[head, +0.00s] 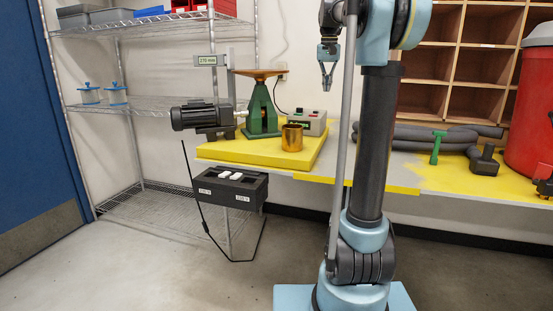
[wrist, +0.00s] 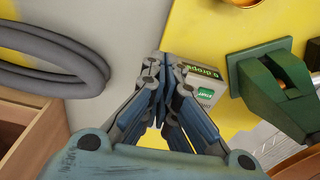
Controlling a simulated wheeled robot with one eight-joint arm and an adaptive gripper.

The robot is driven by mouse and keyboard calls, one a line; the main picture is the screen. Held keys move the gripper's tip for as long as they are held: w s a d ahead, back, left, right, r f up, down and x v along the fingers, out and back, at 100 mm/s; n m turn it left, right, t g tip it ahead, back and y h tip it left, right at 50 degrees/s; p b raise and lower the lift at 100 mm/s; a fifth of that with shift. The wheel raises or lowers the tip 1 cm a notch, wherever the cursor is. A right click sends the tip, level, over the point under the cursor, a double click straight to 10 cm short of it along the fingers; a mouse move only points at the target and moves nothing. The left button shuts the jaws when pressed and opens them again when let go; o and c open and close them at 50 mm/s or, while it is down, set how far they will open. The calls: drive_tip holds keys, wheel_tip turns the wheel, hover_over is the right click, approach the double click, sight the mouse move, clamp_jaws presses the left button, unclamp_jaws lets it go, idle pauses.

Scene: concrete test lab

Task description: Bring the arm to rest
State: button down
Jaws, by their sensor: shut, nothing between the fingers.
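My gripper (head: 327,84) hangs from my raised arm in the head view, pointing down above the table. It is apart from everything on the table there. In the wrist view my gripper (wrist: 164,82) has its blue-grey fingers brought together at the tips, with nothing between them. Behind the fingers a grey control box (wrist: 205,88) shows a display and a green start button, partly hidden by them. The same control box (head: 313,122) stands on the table in the head view, left of my arm.
On the yellow board (head: 250,152) stand a green stand (head: 263,112) and a brass cup (head: 292,138). A dark motor (head: 194,117) sits left. Grey hoses (head: 415,135), a red bin (head: 530,110) and wooden cubbyholes (head: 460,62) are right. A black box (head: 230,188) hangs in front.

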drive_tip(key=s+f+n+t, duration=0.1)
drive_tip(key=s+f+n, duration=0.2)
drive_tip(key=s+f, duration=3.5)
drive_tip(key=shift+s+a+f, duration=0.25)
drive_tip(key=shift+s+a, duration=0.15)
drive_tip(key=shift+s, duration=0.25)
drive_tip(key=shift+w, duration=0.1)
drive_tip(key=shift+w+f, duration=0.2)
drive_tip(key=shift+w, duration=0.15)
